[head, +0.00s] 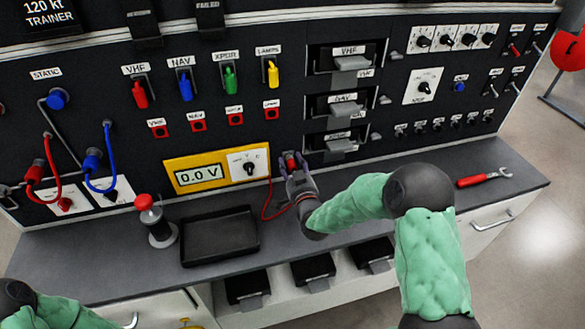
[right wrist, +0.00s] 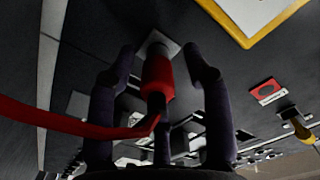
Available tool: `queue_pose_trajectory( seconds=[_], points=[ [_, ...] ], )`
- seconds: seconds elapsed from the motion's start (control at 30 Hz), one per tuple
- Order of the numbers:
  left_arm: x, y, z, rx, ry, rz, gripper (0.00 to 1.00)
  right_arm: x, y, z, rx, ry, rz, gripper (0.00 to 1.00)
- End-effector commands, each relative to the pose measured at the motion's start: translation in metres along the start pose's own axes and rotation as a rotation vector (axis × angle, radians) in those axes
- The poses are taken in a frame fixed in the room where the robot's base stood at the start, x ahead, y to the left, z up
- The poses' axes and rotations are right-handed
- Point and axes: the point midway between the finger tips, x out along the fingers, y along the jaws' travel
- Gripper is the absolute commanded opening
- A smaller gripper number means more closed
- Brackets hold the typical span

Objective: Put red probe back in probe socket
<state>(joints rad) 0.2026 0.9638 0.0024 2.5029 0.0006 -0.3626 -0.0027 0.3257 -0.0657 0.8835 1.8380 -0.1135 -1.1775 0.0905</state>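The red probe (head: 291,160) is at the black panel, right of the yellow 0.0 V meter (head: 216,168). In the right wrist view the probe (right wrist: 157,80) points at a light square plate (right wrist: 158,42) on the panel, its front end at the plate; how deep it sits is hidden. My right gripper (head: 295,178) is around the probe. In the right wrist view its fingers (right wrist: 160,68) stand apart with gaps on both sides of the probe. The red cable (head: 268,207) runs from the probe toward the meter. My left gripper is out of view.
A black tray (head: 219,259) and a red-topped joystick (head: 157,222) stand on the grey bench left of the gripper. A red-handled wrench (head: 484,178) lies at the right. Module handles (head: 340,147) protrude just right of the probe.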

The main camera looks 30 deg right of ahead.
Motion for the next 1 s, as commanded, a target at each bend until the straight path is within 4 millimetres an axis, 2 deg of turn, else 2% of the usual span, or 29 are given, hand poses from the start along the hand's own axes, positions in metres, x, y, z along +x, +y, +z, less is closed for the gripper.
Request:
queue_pose_trajectory(
  seconds=[0.17, 0.23, 0.57, 1.0],
  points=[
    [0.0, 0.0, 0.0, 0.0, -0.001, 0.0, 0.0, -0.002, 0.0, 0.002, 0.001, -0.005, 0.001, 0.54],
    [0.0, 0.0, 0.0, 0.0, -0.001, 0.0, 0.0, -0.002, 0.001, 0.003, 0.001, -0.007, 0.002, 0.61],
    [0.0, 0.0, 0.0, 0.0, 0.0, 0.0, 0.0, -0.003, 0.001, 0.004, 0.001, -0.008, 0.002, 0.61],
    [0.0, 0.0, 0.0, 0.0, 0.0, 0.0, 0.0, -0.031, 0.001, 0.004, 0.001, -0.009, 0.002, 0.61]
  ],
)
